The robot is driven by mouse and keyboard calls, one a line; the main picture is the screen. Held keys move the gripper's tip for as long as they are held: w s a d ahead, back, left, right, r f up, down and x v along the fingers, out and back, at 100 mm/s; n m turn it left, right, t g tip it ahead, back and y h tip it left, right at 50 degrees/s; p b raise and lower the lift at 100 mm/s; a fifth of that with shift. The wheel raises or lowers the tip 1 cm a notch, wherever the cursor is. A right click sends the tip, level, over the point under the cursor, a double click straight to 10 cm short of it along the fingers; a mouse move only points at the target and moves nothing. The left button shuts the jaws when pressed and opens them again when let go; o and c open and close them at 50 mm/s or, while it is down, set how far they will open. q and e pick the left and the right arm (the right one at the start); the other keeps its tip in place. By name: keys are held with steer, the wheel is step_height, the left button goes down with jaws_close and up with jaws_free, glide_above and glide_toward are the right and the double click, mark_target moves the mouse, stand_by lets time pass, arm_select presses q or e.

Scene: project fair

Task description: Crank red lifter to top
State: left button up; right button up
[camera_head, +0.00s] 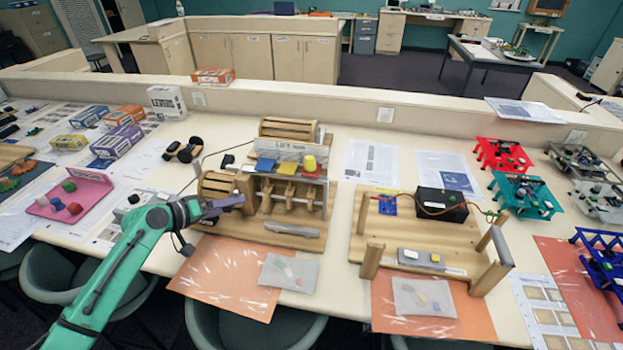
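The wooden lift machine (290,205) stands on the table in front of me, with a sign (285,151) at its back. A blue (265,165), a yellow (287,169) and a red lifter (312,173) stand in a row, at similar heights. A yellow block (309,162) rests on the red lifter. My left gripper (237,203) is at the front left of the machine, in front of its slatted wooden drum (216,184). It hides part of that side; I cannot tell whether it grips a crank handle. My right gripper is not in view.
A wooden frame (425,235) with a black box (440,204) stands to the right. Small boxes (117,141) and a pink stand (90,188) are to the left. Red (503,153) and teal (525,192) stands are at the right. A low wall runs behind.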

arm_select(q)
steer(key=p+v, duration=0.3)
steer(key=v, duration=0.5)
stand_by(0.4)
